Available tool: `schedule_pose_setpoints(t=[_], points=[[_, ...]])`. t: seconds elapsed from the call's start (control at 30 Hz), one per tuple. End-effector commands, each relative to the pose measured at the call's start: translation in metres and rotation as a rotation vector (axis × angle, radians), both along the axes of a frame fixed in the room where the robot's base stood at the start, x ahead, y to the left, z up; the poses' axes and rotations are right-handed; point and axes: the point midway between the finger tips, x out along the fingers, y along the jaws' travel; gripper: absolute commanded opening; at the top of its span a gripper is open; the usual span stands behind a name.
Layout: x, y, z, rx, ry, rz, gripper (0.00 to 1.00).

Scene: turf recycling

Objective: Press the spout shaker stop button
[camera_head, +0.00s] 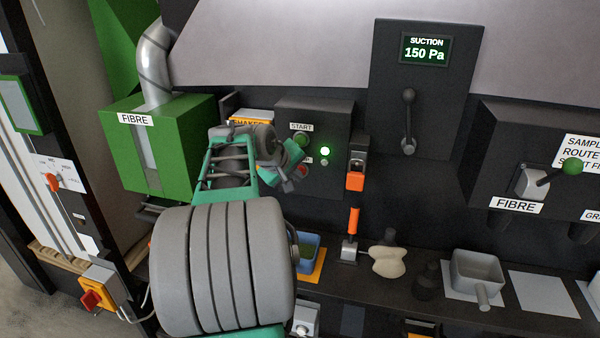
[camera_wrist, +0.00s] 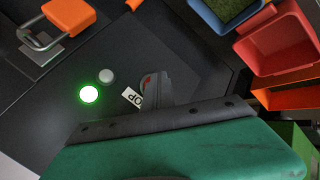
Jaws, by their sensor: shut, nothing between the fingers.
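The shaker control box (camera_head: 340,115) is dark, with a START label and a green start button (camera_head: 301,139). The red stop button (camera_head: 303,171) is below it, mostly hidden by my gripper. In the wrist view a sliver of the red stop button (camera_wrist: 145,82) shows beside the finger, next to a label reading "OP" (camera_wrist: 132,97). A green lamp (camera_head: 325,151) is lit; it also shows in the wrist view (camera_wrist: 88,94). My gripper (camera_head: 290,184) is shut and empty, its tip right at the stop button. I cannot tell whether they touch.
An orange padlock (camera_head: 355,181) hangs right of the box. Below are a blue tray (camera_head: 307,241), an orange-handled lever (camera_head: 353,222) and a grey scoop (camera_head: 478,270) on the ledge. A green FIBRE box (camera_head: 185,150) stands left of my arm.

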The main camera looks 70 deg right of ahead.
Motion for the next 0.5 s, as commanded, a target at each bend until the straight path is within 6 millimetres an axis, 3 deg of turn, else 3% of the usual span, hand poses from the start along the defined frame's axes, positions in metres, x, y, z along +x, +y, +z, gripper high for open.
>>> schedule_pose_setpoints(t=[0.5], points=[[-0.0007,0.0048,-0.0003,-0.002,-0.001,0.001,0.0]])
